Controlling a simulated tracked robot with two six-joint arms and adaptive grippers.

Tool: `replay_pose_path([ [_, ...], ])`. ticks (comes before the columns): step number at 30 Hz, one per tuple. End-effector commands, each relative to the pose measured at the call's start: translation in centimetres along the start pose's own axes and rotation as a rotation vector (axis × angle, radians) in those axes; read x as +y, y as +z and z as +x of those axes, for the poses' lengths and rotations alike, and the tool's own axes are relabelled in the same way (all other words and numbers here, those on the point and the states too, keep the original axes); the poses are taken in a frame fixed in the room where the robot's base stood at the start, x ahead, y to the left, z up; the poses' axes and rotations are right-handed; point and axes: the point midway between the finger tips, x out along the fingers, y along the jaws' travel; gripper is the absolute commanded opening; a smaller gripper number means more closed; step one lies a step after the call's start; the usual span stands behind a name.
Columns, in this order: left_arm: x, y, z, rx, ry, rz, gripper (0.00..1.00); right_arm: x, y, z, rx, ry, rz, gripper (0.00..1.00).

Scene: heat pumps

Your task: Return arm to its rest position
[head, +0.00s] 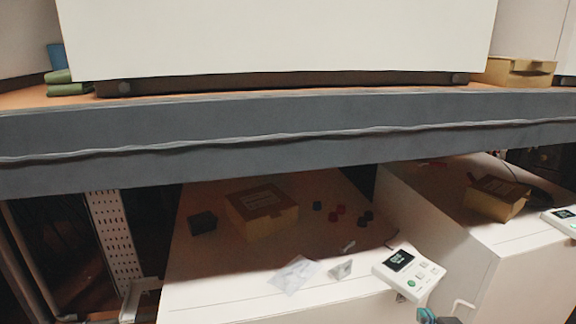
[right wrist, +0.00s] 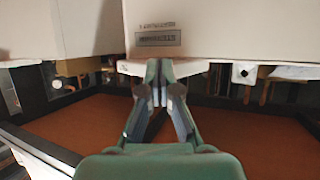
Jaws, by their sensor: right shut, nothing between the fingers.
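My right gripper (right wrist: 160,88) is shut in the right wrist view, its green fingertips together with nothing between them. In front of its tips, in that view, are a white panel edge and a white cabinet with a small label plate (right wrist: 158,39). In the head view only a small part of what looks like my right gripper (head: 436,317) shows at the bottom edge, below a white control panel (head: 408,271). My left arm and gripper are not in view.
A grey beam (head: 280,135) crosses the head view, with a large white unit (head: 280,40) above. Below are white units carrying a cardboard box (head: 262,212), another box (head: 496,199), a dark block (head: 202,222), small caps and a plastic bag (head: 295,274). A brown surface (right wrist: 80,130) lies under my right gripper.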

Motion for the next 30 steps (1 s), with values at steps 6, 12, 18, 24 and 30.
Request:
replay_pose_path([
  [6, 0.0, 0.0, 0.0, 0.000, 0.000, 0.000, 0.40, -2.7, 11.4, 4.8, -0.285, -0.061, -0.097, 0.00],
  [12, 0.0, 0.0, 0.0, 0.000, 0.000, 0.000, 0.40, -6.6, 24.3, 5.9, -0.583, -0.194, -0.125, 0.00],
  [18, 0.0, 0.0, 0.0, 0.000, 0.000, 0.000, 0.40, -9.7, 33.7, 3.7, -0.818, -0.300, -0.074, 0.00],
  [24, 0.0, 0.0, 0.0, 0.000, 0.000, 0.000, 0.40, -12.6, 40.5, -0.1, -1.030, -0.377, 0.018, 0.00],
  [30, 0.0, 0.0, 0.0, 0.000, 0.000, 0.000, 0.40, -13.9, 41.1, -1.7, -1.134, -0.328, 0.209, 0.00],
])
